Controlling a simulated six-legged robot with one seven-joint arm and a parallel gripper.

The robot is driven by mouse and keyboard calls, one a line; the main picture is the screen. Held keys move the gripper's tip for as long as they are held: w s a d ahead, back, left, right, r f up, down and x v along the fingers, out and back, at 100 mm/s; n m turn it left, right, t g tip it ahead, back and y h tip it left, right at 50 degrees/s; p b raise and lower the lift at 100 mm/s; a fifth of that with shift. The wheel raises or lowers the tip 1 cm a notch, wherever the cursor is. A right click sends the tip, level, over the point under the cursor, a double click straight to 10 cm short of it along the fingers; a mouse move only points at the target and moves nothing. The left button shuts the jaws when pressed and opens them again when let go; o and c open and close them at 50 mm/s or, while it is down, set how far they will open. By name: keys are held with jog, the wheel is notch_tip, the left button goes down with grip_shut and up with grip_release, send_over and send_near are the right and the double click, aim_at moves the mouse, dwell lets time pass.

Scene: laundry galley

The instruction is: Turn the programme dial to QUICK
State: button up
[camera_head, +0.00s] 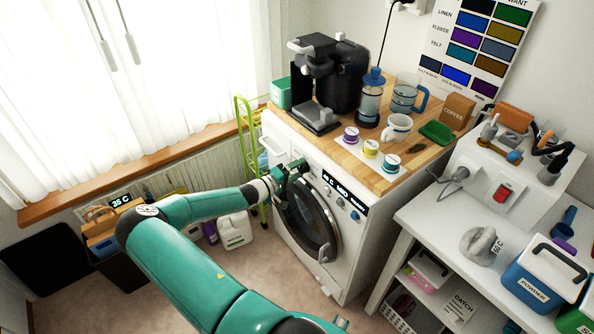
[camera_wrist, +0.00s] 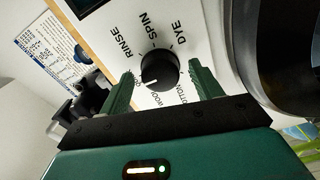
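The programme dial (camera_wrist: 160,70) is a round black knob with a white pointer mark on a white panel. RINSE, SPIN and DYE are printed around its far side; WOOL and COTTON show partly on the near side. The mark points to the lower left, near a label mostly hidden by my left finger. I cannot read that label. My gripper (camera_wrist: 162,76) is open, one green finger on each side of the dial, with gaps visible. In the head view, my gripper (camera_head: 290,172) is at the upper left of the washing machine (camera_head: 350,240) front and hides the dial.
The round dark door (camera_head: 311,222) is just below my gripper. A lit display (camera_head: 345,190) and small knobs lie to its right. A coffee machine (camera_head: 318,80), jars and cups stand on the wooden top. A green rack (camera_head: 243,125) stands left of the machine.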

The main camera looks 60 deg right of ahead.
jog(key=v, duration=1.4)
jog(key=shift+d, duration=0.1)
